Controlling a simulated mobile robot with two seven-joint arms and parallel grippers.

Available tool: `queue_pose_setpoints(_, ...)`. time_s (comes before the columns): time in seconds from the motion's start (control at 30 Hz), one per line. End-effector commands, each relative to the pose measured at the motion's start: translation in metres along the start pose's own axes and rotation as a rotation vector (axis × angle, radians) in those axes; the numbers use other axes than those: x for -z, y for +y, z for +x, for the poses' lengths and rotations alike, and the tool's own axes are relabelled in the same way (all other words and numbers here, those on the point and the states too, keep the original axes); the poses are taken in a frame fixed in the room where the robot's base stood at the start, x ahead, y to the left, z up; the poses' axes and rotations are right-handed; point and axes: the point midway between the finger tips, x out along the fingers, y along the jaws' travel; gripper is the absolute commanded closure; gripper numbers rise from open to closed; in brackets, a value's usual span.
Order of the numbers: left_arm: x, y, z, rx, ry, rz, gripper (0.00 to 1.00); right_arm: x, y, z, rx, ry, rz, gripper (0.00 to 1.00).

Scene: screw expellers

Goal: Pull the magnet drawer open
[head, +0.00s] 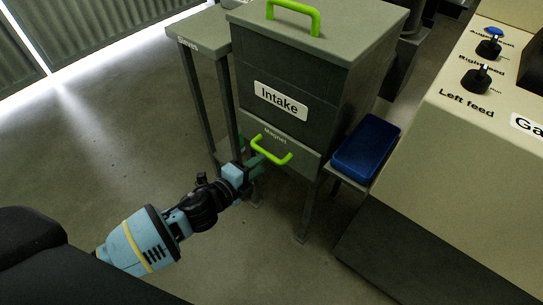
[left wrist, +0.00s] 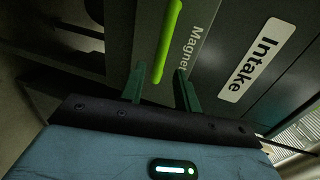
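The magnet drawer (head: 300,160) is the grey front labelled "Magnet" below the "Intake" panel; it looks flush with the cabinet. Its bright green bar handle (head: 272,153) runs across the front. My left gripper (head: 257,161) is at the left part of this handle. In the left wrist view, the handle (left wrist: 168,40) reaches down between the two dark green fingers of my left gripper (left wrist: 161,82). The fingers are apart, with gaps beside the handle. Whether either touches it is hard to tell. My right gripper is not in view.
The intake cabinet (head: 300,60) stands on legs and has another green handle (head: 293,14) on top. A blue tray (head: 367,147) sits on a shelf to the right. A beige control console (head: 450,170) stands farther right. The floor at left is clear.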

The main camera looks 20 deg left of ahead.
Motion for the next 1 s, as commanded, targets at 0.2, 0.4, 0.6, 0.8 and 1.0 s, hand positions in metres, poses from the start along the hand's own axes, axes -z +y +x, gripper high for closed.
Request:
queue_pose_setpoints(0.2, 0.0, 0.001, 0.033, 0.0, 0.0, 0.0, 0.68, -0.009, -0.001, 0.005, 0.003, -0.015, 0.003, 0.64)
queue_pose_setpoints(0.4, 0.001, 0.002, 0.053, -0.001, 0.001, -0.002, 0.68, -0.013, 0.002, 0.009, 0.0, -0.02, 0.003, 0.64)
queue_pose_setpoints(0.6, 0.001, 0.001, 0.059, -0.001, 0.001, -0.002, 0.68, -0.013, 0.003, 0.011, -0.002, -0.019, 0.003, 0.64)
queue_pose_setpoints(0.8, 0.001, 0.0, 0.059, -0.001, 0.001, -0.002, 0.68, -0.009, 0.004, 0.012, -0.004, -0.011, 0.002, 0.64)
queue_pose_setpoints(1.0, 0.001, 0.001, 0.059, -0.001, 0.001, -0.002, 0.94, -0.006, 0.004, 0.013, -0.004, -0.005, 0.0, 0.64)
